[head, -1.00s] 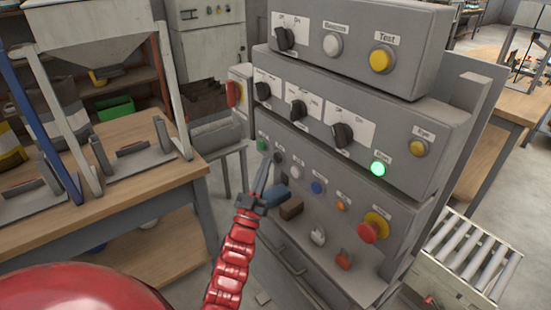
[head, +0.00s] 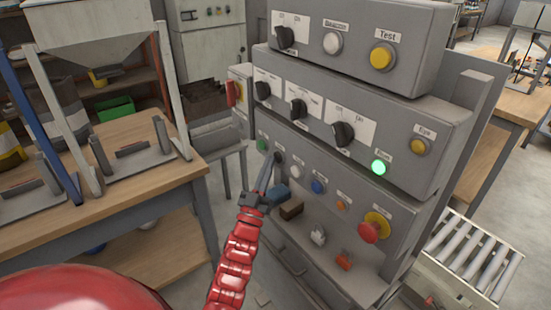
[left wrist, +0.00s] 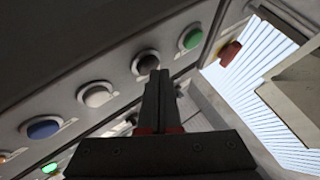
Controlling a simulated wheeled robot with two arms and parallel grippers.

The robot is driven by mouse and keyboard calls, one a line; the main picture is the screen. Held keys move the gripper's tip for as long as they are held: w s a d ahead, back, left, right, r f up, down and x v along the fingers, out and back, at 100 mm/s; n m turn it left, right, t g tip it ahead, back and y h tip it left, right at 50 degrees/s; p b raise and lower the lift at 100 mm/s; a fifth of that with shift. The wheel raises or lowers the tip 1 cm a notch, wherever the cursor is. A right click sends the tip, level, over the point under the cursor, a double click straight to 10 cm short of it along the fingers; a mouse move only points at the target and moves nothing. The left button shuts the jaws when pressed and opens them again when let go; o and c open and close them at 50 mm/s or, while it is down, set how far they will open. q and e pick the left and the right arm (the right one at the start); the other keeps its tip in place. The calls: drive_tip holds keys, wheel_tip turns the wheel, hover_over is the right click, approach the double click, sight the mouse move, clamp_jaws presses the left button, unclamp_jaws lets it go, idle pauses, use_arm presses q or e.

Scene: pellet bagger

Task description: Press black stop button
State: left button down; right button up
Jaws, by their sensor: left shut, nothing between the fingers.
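The black stop button (head: 279,157) is on the lower panel of the grey control box, between a green button and a white one. In the left wrist view the black button (left wrist: 144,60) sits in a pale ring, right at my fingertips. My left gripper (head: 271,158) is shut and empty, its tips pointing up at the button. In the left wrist view the shut fingers (left wrist: 158,76) overlap the button's lower right edge; I cannot tell whether they touch it. My right gripper is not in view.
Beside the black button are the green button (left wrist: 190,38), the white button (left wrist: 97,95) and the blue button (left wrist: 43,128). A red emergency knob (head: 370,230) is farther right. Blue and brown blocks (head: 291,209) lie on the ledge below. A green lamp (head: 378,168) glows above.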

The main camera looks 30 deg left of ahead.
use_arm(q)
drive_tip(key=shift+w, duration=0.2)
drive_tip(key=shift+s, duration=0.1)
drive_tip(key=shift+s+a, duration=0.2)
drive_tip(key=shift+s, duration=0.4)
drive_tip(key=s+a+p, duration=0.2)
drive_tip(key=s, duration=0.3)
drive_tip(key=shift+s+a, duration=0.15)
drive_tip(key=shift+s, duration=0.15)
idle(0.3)
